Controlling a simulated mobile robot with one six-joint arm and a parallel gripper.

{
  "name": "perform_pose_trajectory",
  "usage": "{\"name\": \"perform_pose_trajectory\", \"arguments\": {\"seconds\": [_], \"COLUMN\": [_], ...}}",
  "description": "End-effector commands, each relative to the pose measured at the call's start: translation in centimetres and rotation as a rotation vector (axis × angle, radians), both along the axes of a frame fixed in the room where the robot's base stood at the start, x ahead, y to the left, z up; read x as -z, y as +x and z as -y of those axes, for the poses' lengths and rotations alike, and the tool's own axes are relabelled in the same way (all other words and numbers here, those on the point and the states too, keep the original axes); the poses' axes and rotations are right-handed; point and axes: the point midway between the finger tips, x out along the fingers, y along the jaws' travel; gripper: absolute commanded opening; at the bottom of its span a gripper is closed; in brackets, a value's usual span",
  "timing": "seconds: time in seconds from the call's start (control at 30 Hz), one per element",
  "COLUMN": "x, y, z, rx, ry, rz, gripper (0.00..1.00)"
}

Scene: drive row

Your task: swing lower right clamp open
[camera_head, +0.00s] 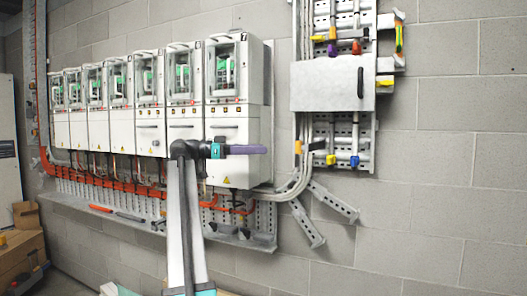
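The perforated metal panel (343,128) hangs on the wall right of the drive row. Near its lower end are small fittings with coloured ends, a yellow one (331,159) and, to its right, a blue one (354,161). The blue one is the lowest and furthest right of these; I cannot tell for sure that it is the clamp, or whether it is open. My gripper (262,150) points right, in front of the last drive cabinet. In the picture it is left of these fittings, with a gap. Its fingers are purple and seen side-on, so their opening does not show.
A grey cover plate with a dark handle (333,84) covers the panel's middle. Drive cabinets (235,110) line the wall to the left, above a narrow shelf (160,225). Grey cables (288,190) curve below the panel. Two slotted brackets (307,225) slant from the wall. The right wall is bare.

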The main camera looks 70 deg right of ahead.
Motion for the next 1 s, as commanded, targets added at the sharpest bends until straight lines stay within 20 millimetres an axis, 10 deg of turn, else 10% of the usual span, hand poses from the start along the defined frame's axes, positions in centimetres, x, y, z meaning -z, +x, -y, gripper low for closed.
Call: {"name": "perform_pose_trajectory", "arguments": {"seconds": [0.27,0.53,1.0], "x": [0.01,0.01,0.58], "y": [0.09,0.07,-0.12], "z": [-0.06,-0.05,-0.26], "rx": [0.000,0.000,0.017], "ry": [0.000,0.040,0.485], "rz": [0.000,-0.021,-0.244], "gripper": [0.39,0.00,0.00]}}
